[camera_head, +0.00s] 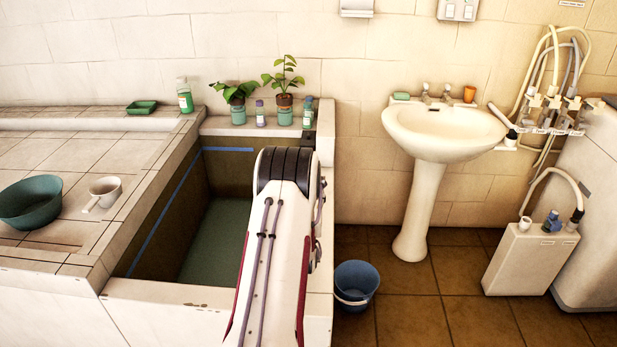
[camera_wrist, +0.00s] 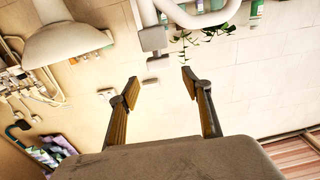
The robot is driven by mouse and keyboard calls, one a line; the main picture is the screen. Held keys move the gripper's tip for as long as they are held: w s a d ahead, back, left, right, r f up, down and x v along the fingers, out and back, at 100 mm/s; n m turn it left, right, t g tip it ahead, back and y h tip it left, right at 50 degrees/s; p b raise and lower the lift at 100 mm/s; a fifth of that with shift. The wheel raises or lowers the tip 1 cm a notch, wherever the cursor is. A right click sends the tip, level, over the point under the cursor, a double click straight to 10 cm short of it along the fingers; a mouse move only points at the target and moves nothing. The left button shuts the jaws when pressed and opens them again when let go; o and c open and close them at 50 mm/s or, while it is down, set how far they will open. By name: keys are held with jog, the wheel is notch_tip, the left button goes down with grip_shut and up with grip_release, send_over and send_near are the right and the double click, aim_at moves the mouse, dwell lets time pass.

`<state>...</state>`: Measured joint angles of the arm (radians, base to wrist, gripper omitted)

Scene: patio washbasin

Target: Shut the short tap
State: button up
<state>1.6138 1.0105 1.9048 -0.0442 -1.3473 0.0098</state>
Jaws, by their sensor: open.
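Two small metal taps stand on the back rim of the white washbasin (camera_head: 440,128) in the head view: a left tap (camera_head: 426,93) and a right tap (camera_head: 447,92). They are too small for me to tell which is the short one or how their handles are set. The washbasin (camera_wrist: 65,43) also shows upside down at the upper left of the wrist view. My gripper (camera_wrist: 160,87) is open, with nothing between its fingers and pale wall tiles beyond. It is well apart from the basin. The gripper is not visible in the head view.
A green soap (camera_head: 401,96) and an orange cup (camera_head: 469,93) flank the taps. A hose rack (camera_head: 555,115) is on the wall at right. A blue bucket (camera_head: 356,284) stands on the floor. Potted plants (camera_head: 284,100) and bottles line the tub's back ledge. Floor before the basin is clear.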

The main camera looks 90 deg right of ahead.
jog(key=shift+d, duration=0.15)
jog(key=shift+d, duration=3.75)
jog(key=shift+c, duration=0.5)
jog(key=c, duration=1)
